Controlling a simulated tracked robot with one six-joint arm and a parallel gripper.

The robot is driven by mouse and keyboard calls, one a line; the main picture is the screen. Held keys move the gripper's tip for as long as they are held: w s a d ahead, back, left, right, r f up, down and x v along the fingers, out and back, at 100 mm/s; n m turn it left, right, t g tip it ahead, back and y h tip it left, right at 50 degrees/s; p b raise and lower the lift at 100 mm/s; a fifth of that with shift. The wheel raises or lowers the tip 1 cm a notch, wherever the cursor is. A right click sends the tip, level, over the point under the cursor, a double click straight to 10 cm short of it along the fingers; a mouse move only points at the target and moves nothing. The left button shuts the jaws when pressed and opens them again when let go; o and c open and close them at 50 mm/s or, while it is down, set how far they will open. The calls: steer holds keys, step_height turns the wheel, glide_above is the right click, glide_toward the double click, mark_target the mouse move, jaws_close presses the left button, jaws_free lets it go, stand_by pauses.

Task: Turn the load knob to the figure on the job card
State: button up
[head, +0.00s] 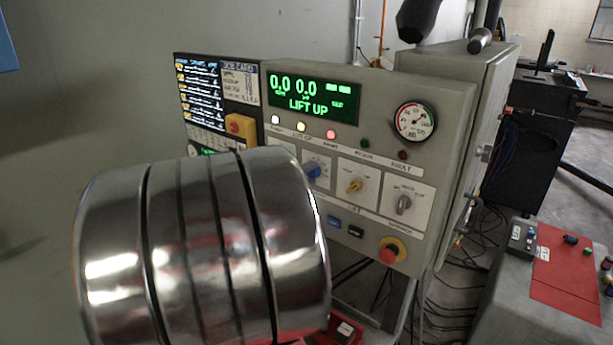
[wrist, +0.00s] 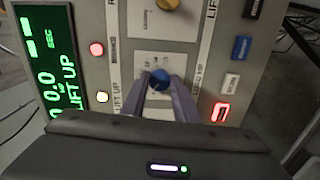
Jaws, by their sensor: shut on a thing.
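The control panel (head: 386,112) carries a row of knobs: a blue knob (head: 312,172), a yellow knob (head: 354,186) and a grey knob (head: 404,204). Their small labels and scales are too blurred to read. In the wrist view my gripper (wrist: 160,83) is shut on the blue knob (wrist: 160,75), with one finger on each side. The fingers are not visible in the head view. A white printed card (head: 240,82) hangs left of the green display (head: 312,97); I cannot read its figures. The display reads 0.0, 0.0 and LIFT UP.
Lamps (head: 331,134) line the panel above the knobs, and a round gauge (head: 414,121) sits at upper right. A red stop button (head: 389,253) juts out below. The yellow knob (wrist: 166,3) is close to my fingers. A red-topped console (head: 567,283) stands at right.

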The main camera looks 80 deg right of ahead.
steer(key=shift+s+a+f+m, duration=0.1)
steer(key=shift+f+m, duration=0.1)
steer(key=shift+m, duration=1.55)
steer(key=shift+s+f+m, duration=0.1)
steer(key=shift+f+m, duration=0.05)
steer(key=shift+m, duration=1.6)
steer(key=o, duration=1.1)
steer(key=shift+w+r+t, duration=0.1)
steer(key=shift+r+t, duration=0.1)
steer(key=shift+t, duration=0.1)
steer(key=shift+c, duration=0.2)
